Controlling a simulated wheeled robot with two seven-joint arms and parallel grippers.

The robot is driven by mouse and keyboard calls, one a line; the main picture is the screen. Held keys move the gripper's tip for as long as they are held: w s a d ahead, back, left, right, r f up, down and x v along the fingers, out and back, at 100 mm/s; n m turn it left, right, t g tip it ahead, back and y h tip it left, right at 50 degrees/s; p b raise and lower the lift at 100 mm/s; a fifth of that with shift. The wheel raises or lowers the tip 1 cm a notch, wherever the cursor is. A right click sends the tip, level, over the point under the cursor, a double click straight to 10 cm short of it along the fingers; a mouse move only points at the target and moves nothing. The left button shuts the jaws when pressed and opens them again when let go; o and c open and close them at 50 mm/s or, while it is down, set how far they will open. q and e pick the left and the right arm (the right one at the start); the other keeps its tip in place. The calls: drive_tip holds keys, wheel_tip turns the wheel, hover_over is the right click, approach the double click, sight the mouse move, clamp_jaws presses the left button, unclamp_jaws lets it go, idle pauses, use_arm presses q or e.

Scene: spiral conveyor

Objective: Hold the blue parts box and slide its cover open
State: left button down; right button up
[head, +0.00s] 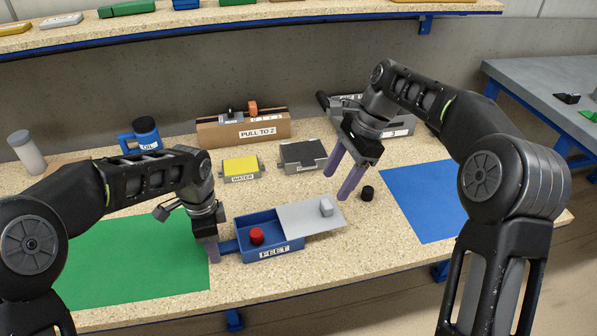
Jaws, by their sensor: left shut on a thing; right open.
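The blue parts box (271,253) sits near the front middle of the table, with a label on its front that seems to read "PEET". Its grey cover (307,217) is slid to the right, so the left part of the box is uncovered. A small light grey knob (326,207) stands on the cover. A red round piece (257,236) lies inside the box. My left gripper (213,252) is shut on the blue tab at the box's left end. My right gripper (341,183) is open and empty above the table, behind and right of the cover, apart from it.
A black knob-like piece (367,193) stands right of the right gripper. A green mat (135,262) lies left and a blue mat (425,203) right. Behind stand a yellow-topped box (240,166), a dark-topped box (303,154), the "PULL TO 2" box (243,131) and a blue oil can (146,133).

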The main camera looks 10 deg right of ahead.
use_arm(q)
drive_tip(key=c, duration=0.8)
unclamp_jaws()
drive_tip(key=shift+f, duration=0.1)
drive_tip(key=shift+o, duration=0.2)
wheel_tip(320, 180, up, 12)
drive_tip(key=shift+r, duration=0.1)
